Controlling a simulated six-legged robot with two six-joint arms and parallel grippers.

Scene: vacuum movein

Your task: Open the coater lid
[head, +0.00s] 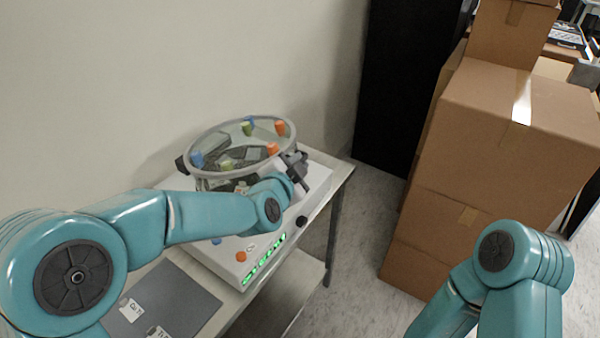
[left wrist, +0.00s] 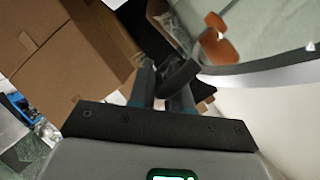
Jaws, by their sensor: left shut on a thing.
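The coater (head: 225,255) is a white box with a green lit display and a round clear chamber on top. Its lid (head: 188,157) is a clear disc with a grey rim and orange, green and blue knobs. I cannot tell whether the lid lies flat or is slightly raised. My left gripper (head: 298,168) is at the right side of the lid, below its rim. In the left wrist view its fingers (left wrist: 166,88) are shut on the dark curved lid handle (left wrist: 182,74); the fingers partly hide it. My right arm shows at the lower right, its gripper out of view.
The coater stands on a narrow table (head: 345,172) against a pale wall. A grey mat (head: 180,292) with small labelled cards lies in front of it. Stacked cardboard boxes (head: 510,140) and a black cabinet (head: 405,80) stand to the right. Bare floor (head: 355,255) lies between.

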